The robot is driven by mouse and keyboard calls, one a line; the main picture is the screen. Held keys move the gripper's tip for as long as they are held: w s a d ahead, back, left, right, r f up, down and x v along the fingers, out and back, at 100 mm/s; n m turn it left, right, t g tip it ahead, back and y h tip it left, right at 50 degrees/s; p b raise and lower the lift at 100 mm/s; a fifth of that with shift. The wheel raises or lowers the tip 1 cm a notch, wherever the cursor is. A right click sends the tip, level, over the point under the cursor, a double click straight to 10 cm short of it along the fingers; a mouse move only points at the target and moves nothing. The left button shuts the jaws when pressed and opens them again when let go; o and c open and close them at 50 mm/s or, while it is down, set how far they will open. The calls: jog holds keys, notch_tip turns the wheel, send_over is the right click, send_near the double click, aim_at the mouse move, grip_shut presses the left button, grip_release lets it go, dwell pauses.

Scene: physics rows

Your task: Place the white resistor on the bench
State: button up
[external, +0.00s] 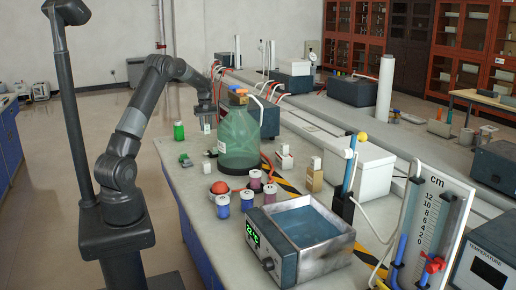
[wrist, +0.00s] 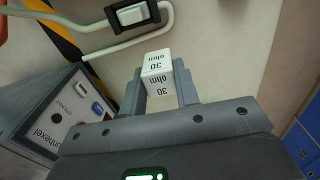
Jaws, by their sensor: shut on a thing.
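The white resistor (wrist: 158,70) is a small white block marked "30 ohm". In the wrist view it sits between the two fingers of my gripper (wrist: 160,92), which is shut on it. In the external view my gripper (external: 206,108) points down over the near-left part of the bench, left of the large green bottle. The resistor (external: 207,127) shows as a small white patch below the fingers, apparently above the bench top. The bench (external: 188,180) has a pale grey top and blue sides.
Spools (external: 248,201), a red ball (external: 220,187) and a water bath (external: 300,228) are nearer the camera. The left bench strip is mostly clear.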

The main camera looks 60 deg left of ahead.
jog(key=s+a+f, duration=0.1)
jog(key=a+f, duration=0.1)
jog(key=a, duration=0.1)
jog(key=s+a+f, duration=0.1)
jog(key=a+f, duration=0.1)
jog(key=a, duration=0.2)
jog(key=s+a+f, duration=0.1)
jog(key=a+f, duration=0.1)
jog(key=a, duration=0.1)
jog(key=shift+s+a+f, duration=0.3)
jog(key=shift+s+f, duration=0.1)
jog(key=shift+f, duration=1.95)
jog(key=shift+f, duration=0.1)
jog(key=o, duration=1)
jog(key=shift+c, duration=0.2)
